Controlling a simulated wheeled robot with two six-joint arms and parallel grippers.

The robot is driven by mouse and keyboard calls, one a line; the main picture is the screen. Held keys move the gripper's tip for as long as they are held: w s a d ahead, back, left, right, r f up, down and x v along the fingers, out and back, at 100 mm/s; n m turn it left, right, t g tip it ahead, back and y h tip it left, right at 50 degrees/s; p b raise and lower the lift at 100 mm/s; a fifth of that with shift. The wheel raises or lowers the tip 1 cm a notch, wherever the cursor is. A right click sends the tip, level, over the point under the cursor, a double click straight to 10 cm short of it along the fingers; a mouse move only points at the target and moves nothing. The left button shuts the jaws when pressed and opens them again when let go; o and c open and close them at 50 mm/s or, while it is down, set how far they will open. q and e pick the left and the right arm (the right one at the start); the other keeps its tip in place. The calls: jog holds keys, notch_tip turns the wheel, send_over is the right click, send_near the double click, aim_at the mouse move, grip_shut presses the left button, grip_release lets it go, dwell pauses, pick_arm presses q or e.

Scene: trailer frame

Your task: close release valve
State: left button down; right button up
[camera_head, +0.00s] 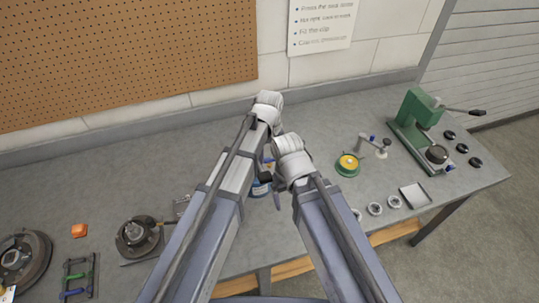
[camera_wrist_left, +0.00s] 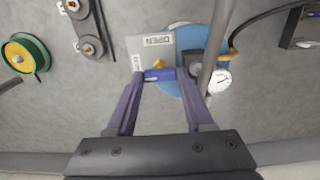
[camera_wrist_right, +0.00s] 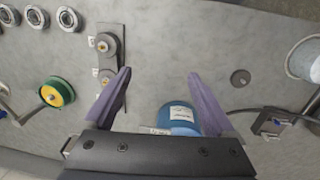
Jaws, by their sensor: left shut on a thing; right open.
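The release valve's blue lever (camera_wrist_left: 159,75) lies between the fingertips of my left gripper (camera_wrist_left: 160,78), which is shut on it. Beside the lever are a plate labelled OPEN (camera_wrist_left: 157,42), a yellow pointer and a round pressure gauge (camera_wrist_left: 221,81). A blue tank (camera_wrist_left: 192,42) is beneath them. The tank also shows in the right wrist view (camera_wrist_right: 179,117), partly behind my right gripper. My right gripper (camera_wrist_right: 158,80) is open and empty over the bench. In the head view my arms hide most of the tank (camera_head: 261,188) and the valve.
A yellow-green wheel (camera_head: 348,164), a green press (camera_head: 418,121), several rings and a small tray (camera_head: 415,196) are on the right of the bench. The back of the bench is clear.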

pick_arm(q)
jog(key=shift+c, duration=1.4)
grip_release()
